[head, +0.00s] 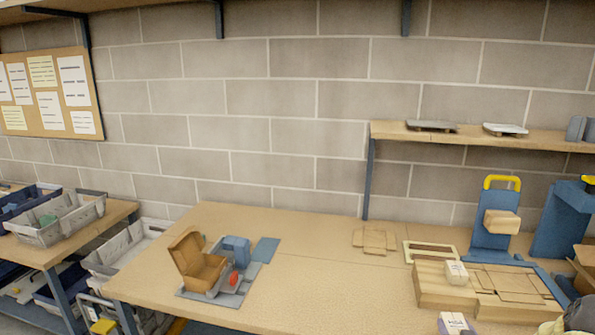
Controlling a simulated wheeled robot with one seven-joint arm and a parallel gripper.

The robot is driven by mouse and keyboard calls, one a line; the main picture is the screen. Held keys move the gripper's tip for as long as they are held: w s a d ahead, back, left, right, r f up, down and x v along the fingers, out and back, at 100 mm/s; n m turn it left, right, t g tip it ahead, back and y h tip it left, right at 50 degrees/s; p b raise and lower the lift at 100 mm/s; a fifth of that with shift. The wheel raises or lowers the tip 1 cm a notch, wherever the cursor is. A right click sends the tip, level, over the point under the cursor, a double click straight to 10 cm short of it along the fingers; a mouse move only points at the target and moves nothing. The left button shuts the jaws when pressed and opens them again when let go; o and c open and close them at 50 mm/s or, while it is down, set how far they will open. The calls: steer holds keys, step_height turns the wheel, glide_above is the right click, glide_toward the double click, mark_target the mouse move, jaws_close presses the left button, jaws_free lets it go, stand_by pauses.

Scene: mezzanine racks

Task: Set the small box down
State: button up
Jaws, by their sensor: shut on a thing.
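A small white box (455,272) sits on a stack of flat tan cartons (446,290) at the right of the bench. Another small white box with a purple side (455,324) is partly cut off by the bottom edge. I cannot tell which of them is the task's small box. A tan block (502,222) shows in front of a blue stand with a yellow handle (491,240).
An open brown carton (197,262) stands on a grey tray at the bench's left, beside a blue device (236,250) and a red item. Flat cardboard pieces (374,240) lie farther back. The middle of the bench (325,280) is clear. A shelf (480,137) overhangs the right.

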steer(key=s+a+f+y, duration=0.1)
steer(key=s+a+f, duration=0.1)
steer(key=a+f, duration=0.3)
steer(key=s+a+f+n, duration=0.1)
steer(key=s+a+f, duration=0.2)
steer(key=a, duration=1)
steer(key=s+a+f+y, duration=0.1)
steer(key=s+a+f, duration=0.1)
steer(key=a+f, duration=0.7)
steer(key=shift+s+a+n+y, duration=0.3)
steer(key=shift+s+a, duration=0.05)
steer(key=shift+a, duration=0.2)
